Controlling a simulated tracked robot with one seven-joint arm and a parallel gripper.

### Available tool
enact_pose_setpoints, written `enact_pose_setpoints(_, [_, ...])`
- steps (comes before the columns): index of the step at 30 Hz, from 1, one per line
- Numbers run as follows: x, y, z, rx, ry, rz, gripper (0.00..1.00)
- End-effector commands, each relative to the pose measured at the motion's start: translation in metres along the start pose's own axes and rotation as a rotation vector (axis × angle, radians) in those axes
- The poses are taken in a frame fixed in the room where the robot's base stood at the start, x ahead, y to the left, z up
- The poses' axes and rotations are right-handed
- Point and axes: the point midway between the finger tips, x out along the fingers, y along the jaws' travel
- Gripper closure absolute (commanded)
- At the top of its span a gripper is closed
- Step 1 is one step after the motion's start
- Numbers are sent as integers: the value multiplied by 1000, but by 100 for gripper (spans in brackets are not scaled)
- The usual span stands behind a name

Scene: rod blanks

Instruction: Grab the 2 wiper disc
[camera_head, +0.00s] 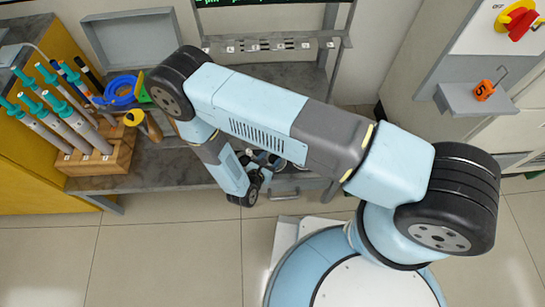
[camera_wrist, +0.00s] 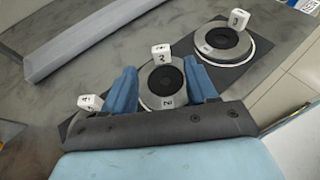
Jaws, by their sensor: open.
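The 2 wiper disc (camera_wrist: 165,80) is a round grey disc with a black centre and a 2 on its near rim. A white cube marked 2 (camera_wrist: 161,53) stands just behind it. My gripper (camera_wrist: 163,67) is open, with one blue finger on each side of this disc in the wrist view. I cannot tell whether the fingers touch it. The near part of the disc is partly hidden by the gripper body. In the head view my gripper (camera_head: 250,190) points down at the bench's front edge, and the discs there are mostly hidden by my arm.
A second disc (camera_wrist: 222,40) with a cube marked 3 (camera_wrist: 238,18) stands to the right. Another marked cube (camera_wrist: 89,102) is left of my left finger. A grey bar (camera_wrist: 95,40) lies behind. A wooden rack of rods (camera_head: 98,155) stands left on the bench.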

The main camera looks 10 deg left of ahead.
Motion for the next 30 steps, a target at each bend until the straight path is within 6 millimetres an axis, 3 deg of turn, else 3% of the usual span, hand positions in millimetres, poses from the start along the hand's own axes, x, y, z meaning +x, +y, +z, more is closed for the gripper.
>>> enact_pose_setpoints(3, [15,0,0,1,1,-1,43])
enact_pose_setpoints(14, [36,-1,0,1,0,-1,43])
enact_pose_setpoints(22, [70,-2,0,2,0,-1,43])
enact_pose_setpoints(30, [75,-2,0,2,0,0,43])
